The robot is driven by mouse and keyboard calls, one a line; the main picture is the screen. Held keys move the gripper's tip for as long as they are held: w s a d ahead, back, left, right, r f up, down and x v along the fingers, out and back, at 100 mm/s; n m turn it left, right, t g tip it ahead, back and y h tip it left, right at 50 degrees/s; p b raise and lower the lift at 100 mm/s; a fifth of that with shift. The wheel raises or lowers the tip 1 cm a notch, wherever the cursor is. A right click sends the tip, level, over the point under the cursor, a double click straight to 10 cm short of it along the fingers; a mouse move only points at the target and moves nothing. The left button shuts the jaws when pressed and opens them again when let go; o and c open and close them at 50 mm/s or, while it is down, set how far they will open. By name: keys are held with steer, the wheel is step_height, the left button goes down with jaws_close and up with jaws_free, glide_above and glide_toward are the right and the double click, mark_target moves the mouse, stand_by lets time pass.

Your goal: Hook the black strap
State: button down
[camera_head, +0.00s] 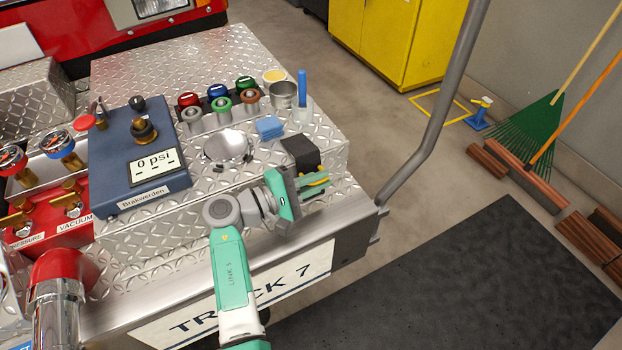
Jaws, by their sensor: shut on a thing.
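The black strap (300,150) shows as a dark, folded-looking piece near the right front edge of the diamond-plate deck (315,130). My gripper (318,184) is at the deck's front right edge, just below and against the dark piece, and is shut on it. The fingers point right, and small yellow and green parts show at them. The exact grip and the strap's lower end are hidden by the gripper. No hook for the strap can be made out.
Left of the strap are a blue sponge-like block (269,128), a round metal dish (228,146), several coloured-cap fittings and a metal cup (283,95). A blue gauge box (139,160) stands further left. A grey rail (432,125) rises at the bumper's right end.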

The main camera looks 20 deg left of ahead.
steer(key=shift+f, duration=0.1)
steer(key=c, duration=1.5)
jaws_free()
steer(key=shift+a, duration=0.1)
steer(key=p+v, duration=0.2)
steer(key=v, duration=0.5)
steer(key=shift+s+a+p, duration=0.2)
steer(key=shift+s+p, duration=0.1)
steer(key=shift+c, duration=0.2)
